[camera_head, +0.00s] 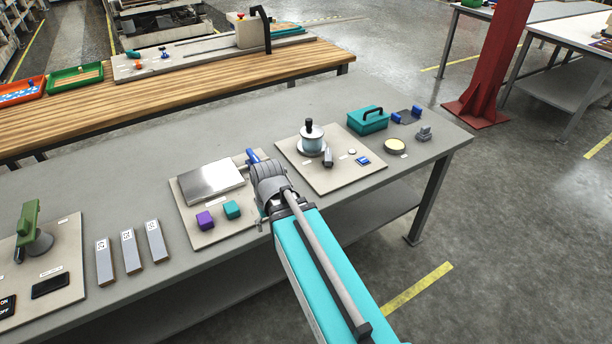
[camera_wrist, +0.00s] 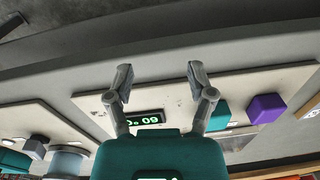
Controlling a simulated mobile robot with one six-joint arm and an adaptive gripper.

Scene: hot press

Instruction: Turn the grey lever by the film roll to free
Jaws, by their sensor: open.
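A white and blue-grey roll (camera_head: 312,146) with a black knob on top stands on the right board, likely the film roll. Just in front of it is a small dark grey piece (camera_head: 328,158) that looks like the lever; its setting is too small to read. In the wrist view the roll (camera_wrist: 66,160) shows at the lower left, partly cut off, with small dark and white parts beside it. My gripper (camera_wrist: 159,82) is open and empty, fingers apart over the front of the middle board. In the head view my wrist hides the fingers; it is left of the roll, apart from it.
The middle board (camera_head: 207,238) holds a silver plate (camera_head: 211,180), a purple cube (camera_head: 205,220), a teal cube (camera_head: 232,209) and a display (camera_wrist: 146,119). A teal case (camera_head: 368,122) stands behind the right board. Three grey blocks and a green press (camera_head: 30,225) are at left.

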